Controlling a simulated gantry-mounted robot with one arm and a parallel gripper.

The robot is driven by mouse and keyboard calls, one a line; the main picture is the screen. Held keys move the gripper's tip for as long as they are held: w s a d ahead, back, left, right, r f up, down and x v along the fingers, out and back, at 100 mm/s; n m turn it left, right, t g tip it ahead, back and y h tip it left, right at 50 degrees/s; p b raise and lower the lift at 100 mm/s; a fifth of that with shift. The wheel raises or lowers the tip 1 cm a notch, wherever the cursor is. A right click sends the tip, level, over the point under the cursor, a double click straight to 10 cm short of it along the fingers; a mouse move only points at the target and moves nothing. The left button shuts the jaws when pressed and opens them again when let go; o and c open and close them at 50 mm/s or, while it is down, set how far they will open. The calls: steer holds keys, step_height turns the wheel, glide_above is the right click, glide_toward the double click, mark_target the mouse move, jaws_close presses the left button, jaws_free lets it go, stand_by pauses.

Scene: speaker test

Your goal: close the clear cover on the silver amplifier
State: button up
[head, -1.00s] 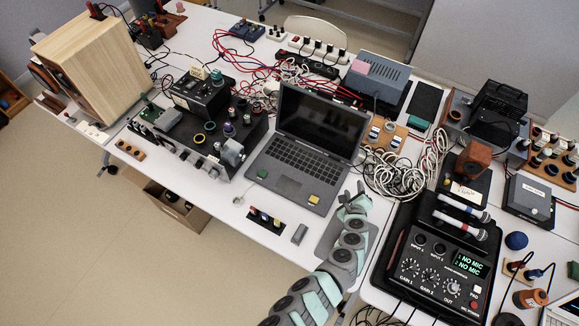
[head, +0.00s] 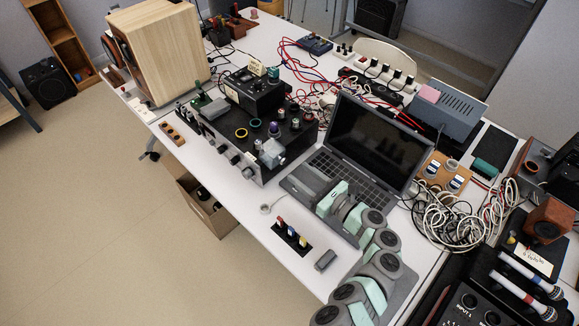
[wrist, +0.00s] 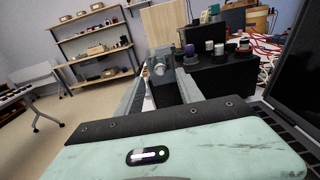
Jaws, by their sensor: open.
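The amplifier (head: 258,172), a dark box with a silver-edged front and several knobs, stands left of the laptop. A small, clear-looking grey cover (head: 271,152) stands up at its right front corner. It also shows in the wrist view as a pale block (wrist: 160,64) ahead of the fingers. Whether it is hinged cannot be told. My gripper (head: 296,180) is over the laptop's left edge, just right of the amplifier and apart from the cover. In the wrist view my gripper (wrist: 160,92) has its fingers spread, with nothing held between them.
The open laptop (head: 375,140) stands behind and right of my gripper, its screen upright. Three coloured switches (head: 291,236) and a small grey block (head: 325,260) lie at the table's front edge. A wooden speaker cabinet (head: 155,55) stands at the back left. Cables crowd the back.

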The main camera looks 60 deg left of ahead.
mark_target(285, 161)
steer(key=b+x, duration=0.1)
steer(key=x, duration=0.4)
steer(key=shift+s+a, duration=0.1)
steer(key=shift+a, duration=0.15)
steer(key=shift+c, duration=0.4)
jaws_close()
stand_by(0.8)
